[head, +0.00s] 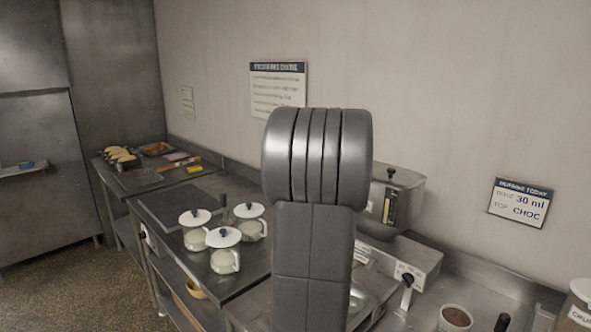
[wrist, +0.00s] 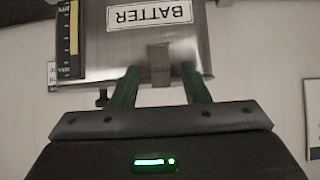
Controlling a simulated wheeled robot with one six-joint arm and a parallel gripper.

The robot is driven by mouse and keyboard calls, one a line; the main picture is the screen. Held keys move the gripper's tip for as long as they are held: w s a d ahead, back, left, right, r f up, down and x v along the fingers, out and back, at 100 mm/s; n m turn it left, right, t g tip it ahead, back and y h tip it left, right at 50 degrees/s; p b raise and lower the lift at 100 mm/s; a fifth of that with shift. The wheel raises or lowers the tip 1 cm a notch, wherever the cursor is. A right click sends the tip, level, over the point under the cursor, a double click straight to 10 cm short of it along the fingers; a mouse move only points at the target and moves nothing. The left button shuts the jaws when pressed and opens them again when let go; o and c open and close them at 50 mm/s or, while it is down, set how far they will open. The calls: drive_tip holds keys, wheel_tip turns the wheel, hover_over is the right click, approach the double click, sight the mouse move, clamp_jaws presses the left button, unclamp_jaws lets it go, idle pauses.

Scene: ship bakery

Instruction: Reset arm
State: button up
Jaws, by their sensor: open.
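My gripper (wrist: 160,72) shows in the wrist view with its two green fingers apart. A small metal block on the front of the steel batter box (wrist: 200,55) appears between the fingers; I cannot tell whether they touch it. The box's "BATTER" label reads upside down in this view. In the head view my grey arm stands upright in the middle and hides my gripper. Part of the batter box (head: 408,188) shows just right of the arm, with a gauge on its front.
Several lidded pots (head: 224,262) stand on the steel counter left of my arm. A tray of pale pieces (head: 122,158) is at the far left. A cup (head: 455,319) and a white jar (head: 580,300) stand at right.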

drive_tip(key=b+v, duration=0.1)
drive_tip(key=v, duration=1.2)
drive_tip(key=p+x, duration=0.1)
drive_tip(key=x, duration=1.3)
drive_tip(key=f+t+h+b, duration=0.1)
drive_tip(key=t+h+b, duration=0.1)
drive_tip(key=s+a+f+t+h+b, duration=0.1)
drive_tip(key=t+h+b, duration=0.1)
drive_tip(key=s+a+f+t+h+b, duration=0.1)
drive_tip(key=t+h+b, duration=0.1)
drive_tip(key=shift+s+a+f+b, duration=0.1)
drive_tip(key=shift+a+f+b, duration=0.1)
drive_tip(key=shift+b, duration=0.15)
drive_tip(key=f+t+h+b, duration=0.1)
drive_tip(key=b, duration=0.6)
drive_tip(key=shift+t+h, duration=0.3)
drive_tip(key=b, duration=0.2)
drive_tip(key=shift+t+h+b, duration=0.3)
drive_tip(key=shift+b, duration=0.1)
drive_tip(key=shift+s+r, duration=0.15)
